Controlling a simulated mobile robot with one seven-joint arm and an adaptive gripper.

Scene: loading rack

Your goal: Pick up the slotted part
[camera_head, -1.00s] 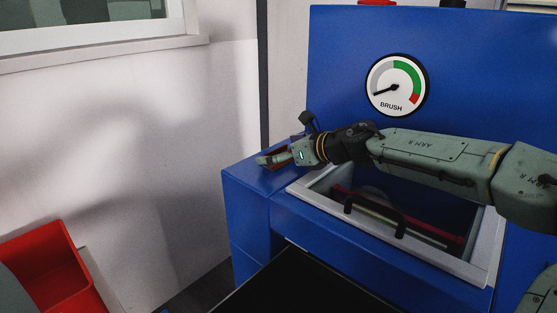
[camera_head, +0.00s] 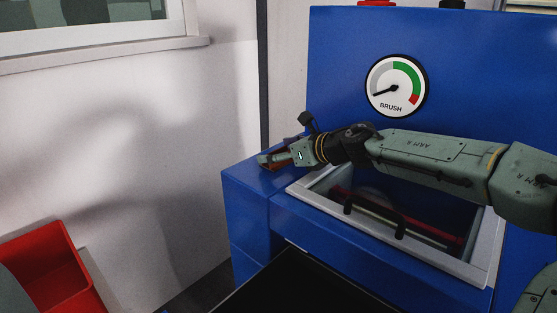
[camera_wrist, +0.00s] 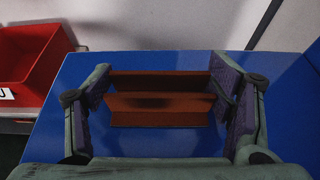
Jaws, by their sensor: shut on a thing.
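The slotted part (camera_wrist: 160,102) is a brown-orange block with long ridges and a dark groove between them. In the wrist view it lies between the two fingers of my gripper (camera_wrist: 165,100), with a finger pad at each end. In the head view my gripper (camera_head: 277,159) reaches over the left end of the blue machine's top. Only a small reddish-brown bit of the part shows there, mostly hidden by the fingers. My gripper is shut on the part, low over the blue surface; I cannot tell whether the part touches it.
The blue machine (camera_head: 340,80) has a "BRUSH" gauge (camera_head: 397,86) and a grey-framed basin with a black handle (camera_head: 375,215) under my arm. A red bin (camera_wrist: 30,55) stands to the left, apart from the machine. A white wall (camera_head: 120,150) rises behind.

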